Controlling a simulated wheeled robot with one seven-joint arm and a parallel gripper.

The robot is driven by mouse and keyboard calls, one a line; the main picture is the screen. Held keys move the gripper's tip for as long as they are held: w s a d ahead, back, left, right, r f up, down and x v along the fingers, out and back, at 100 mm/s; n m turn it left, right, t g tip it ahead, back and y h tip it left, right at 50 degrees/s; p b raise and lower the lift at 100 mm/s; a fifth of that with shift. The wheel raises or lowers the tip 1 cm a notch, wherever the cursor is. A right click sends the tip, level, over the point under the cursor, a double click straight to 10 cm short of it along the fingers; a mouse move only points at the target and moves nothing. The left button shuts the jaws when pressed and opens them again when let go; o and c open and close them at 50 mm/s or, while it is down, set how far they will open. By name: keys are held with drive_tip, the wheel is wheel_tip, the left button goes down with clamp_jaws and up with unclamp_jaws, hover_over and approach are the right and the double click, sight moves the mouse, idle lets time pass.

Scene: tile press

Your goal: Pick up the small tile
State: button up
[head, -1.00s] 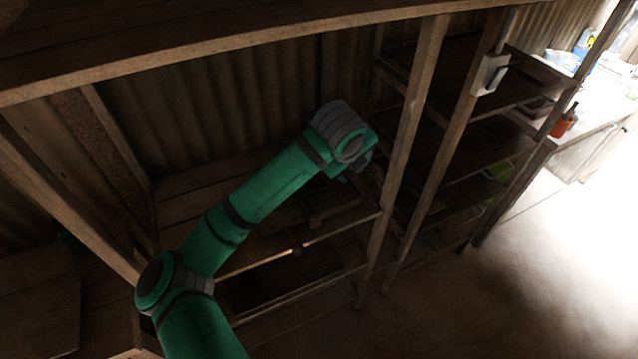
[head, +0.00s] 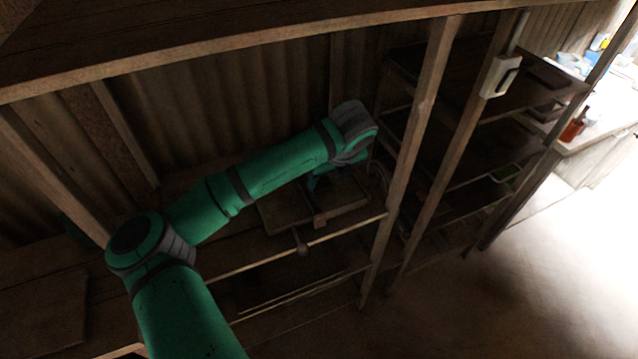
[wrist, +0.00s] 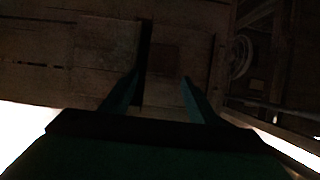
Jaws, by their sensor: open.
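In the wrist view, my gripper (wrist: 160,82) is open, with its two fingers apart and nothing held between them. A small dark square (wrist: 165,58), which looks like the small tile, lies flat on a wooden surface just beyond the fingertips and roughly between them. The picture is too dark to show its edges well or how far below it is. In the head view, my gripper (head: 316,181) is mostly hidden under my wrist, over a wooden tray or board on the shelf. I cannot make out the tile there.
A wooden post (head: 410,150) stands just right of my wrist. A spoked wheel (wrist: 240,57) shows right of the fingers in the wrist view. A small brown block (head: 320,221) sits at the board's front edge. Shelves and a white switch box (head: 501,77) are farther right.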

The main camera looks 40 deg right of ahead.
sight(323, 187)
drive_tip(key=x, duration=0.5)
drive_tip(key=shift+d+f, duration=0.1)
drive_tip(key=c, duration=0.9)
drive_tip(key=shift+c, duration=0.2)
